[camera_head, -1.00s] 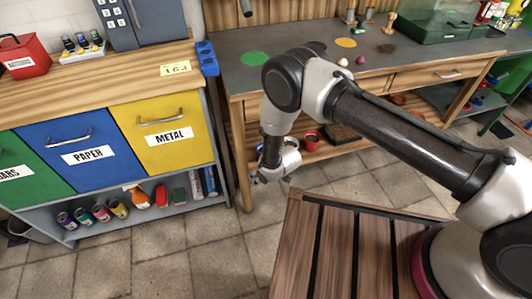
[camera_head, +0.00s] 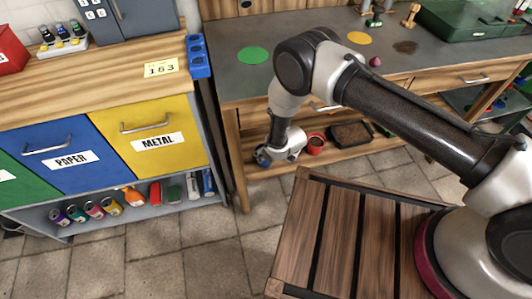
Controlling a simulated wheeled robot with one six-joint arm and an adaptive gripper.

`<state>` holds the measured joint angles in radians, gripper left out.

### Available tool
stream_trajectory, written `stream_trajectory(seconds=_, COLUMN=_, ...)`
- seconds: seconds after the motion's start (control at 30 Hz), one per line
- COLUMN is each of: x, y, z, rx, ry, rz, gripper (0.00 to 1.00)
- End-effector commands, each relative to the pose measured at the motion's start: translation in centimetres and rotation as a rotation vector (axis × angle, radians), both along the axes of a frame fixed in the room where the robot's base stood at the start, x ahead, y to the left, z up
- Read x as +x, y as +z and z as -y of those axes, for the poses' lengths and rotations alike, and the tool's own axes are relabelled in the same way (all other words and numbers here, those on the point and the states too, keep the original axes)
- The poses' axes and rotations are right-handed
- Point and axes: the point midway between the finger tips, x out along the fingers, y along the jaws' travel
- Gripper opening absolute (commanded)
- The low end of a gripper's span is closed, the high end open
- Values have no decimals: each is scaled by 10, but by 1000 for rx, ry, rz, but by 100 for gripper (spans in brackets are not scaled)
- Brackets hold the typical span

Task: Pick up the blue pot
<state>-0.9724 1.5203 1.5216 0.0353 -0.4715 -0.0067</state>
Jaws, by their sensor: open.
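My gripper (camera_head: 264,158) is low at the end of my downward-bent arm, at the left part of the workbench's lower shelf. It is open, though its fingers are small and hard to make out. A small dark blue patch shows at the fingers; I cannot tell whether it is the blue pot or part of the gripper. No other blue pot can be made out on the shelf, and my wrist hides part of it. A red pot (camera_head: 316,144) stands just right of my gripper.
A black tray (camera_head: 352,134) lies right of the red pot. The workbench top (camera_head: 225,75) overhangs the shelf, and its front leg (camera_head: 238,175) stands left of my gripper. The yellow METAL bin (camera_head: 150,137) stands further left.

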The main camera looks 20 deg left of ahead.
Motion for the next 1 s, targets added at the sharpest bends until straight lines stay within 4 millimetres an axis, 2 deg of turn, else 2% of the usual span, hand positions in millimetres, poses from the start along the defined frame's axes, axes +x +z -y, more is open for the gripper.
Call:
stream_trajectory(seconds=0.4, x=13, y=-47, z=-30, rx=0, ry=0, rz=0, gripper=88)
stream_trajectory(seconds=0.67, x=15, y=-50, z=-32, rx=0, ry=0, rz=0, gripper=88)
stream_trajectory(seconds=0.73, x=15, y=-50, z=-32, rx=0, ry=0, rz=0, gripper=81)
stream_trajectory(seconds=0.9, x=15, y=-50, z=-32, rx=0, ry=0, rz=0, gripper=50)
stream_trajectory(seconds=0.93, x=15, y=-50, z=-32, rx=-1, ry=0, rz=-1, gripper=46)
stream_trajectory(seconds=1.0, x=15, y=-50, z=-32, rx=-1, ry=0, rz=-1, gripper=45)
